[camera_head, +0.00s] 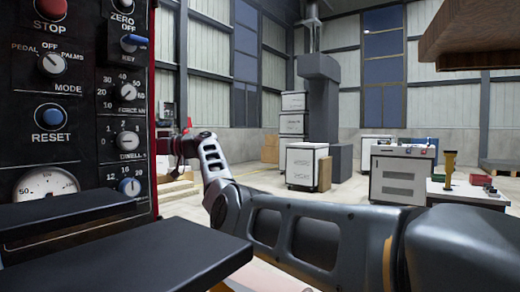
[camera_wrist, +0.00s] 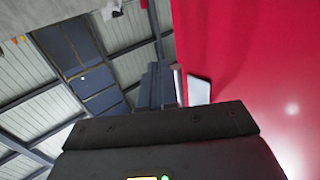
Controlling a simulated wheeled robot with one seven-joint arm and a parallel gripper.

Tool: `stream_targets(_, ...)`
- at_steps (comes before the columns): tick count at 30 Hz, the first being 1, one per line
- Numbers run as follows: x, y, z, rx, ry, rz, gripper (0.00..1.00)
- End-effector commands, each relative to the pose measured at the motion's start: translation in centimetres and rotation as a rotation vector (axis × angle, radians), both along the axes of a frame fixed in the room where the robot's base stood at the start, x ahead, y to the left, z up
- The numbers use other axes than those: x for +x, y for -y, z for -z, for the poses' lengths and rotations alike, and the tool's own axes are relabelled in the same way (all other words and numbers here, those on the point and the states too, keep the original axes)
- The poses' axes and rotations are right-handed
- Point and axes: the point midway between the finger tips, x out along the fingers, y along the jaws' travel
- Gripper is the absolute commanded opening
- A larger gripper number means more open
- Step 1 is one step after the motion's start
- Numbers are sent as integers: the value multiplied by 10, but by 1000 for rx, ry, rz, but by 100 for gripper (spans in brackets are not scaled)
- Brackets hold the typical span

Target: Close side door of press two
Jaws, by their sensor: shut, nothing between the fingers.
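The press's black control panel (camera_head: 85,100) fills the left of the head view, with a thin red edge on its right. My arm reaches leftward to just beyond that edge, and the gripper end is largely hidden there. In the wrist view a large smooth red panel (camera_wrist: 250,60) fills the right side; I cannot tell whether it is the side door or the press's side. My gripper (camera_wrist: 158,75) points along its left edge, fingers together and empty. A light grey piece (camera_wrist: 199,90) shows at the red panel's edge, close right of the fingers. Contact is not clear.
Dark flat plates (camera_head: 140,255) jut out at the lower left, near my arm. A white cabinet (camera_head: 306,166) and a white machine (camera_head: 402,175) stand farther back. A brown slab (camera_head: 470,40) hangs at the upper right. The floor between is mostly open.

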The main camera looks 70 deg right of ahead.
Motion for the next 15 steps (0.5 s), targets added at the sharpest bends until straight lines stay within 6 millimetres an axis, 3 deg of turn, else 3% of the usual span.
stream_targets(6, 10, -16, 1, 1, 0, 0, 0)
stream_targets(15, 13, -20, 0, 1, 1, 1, 0)
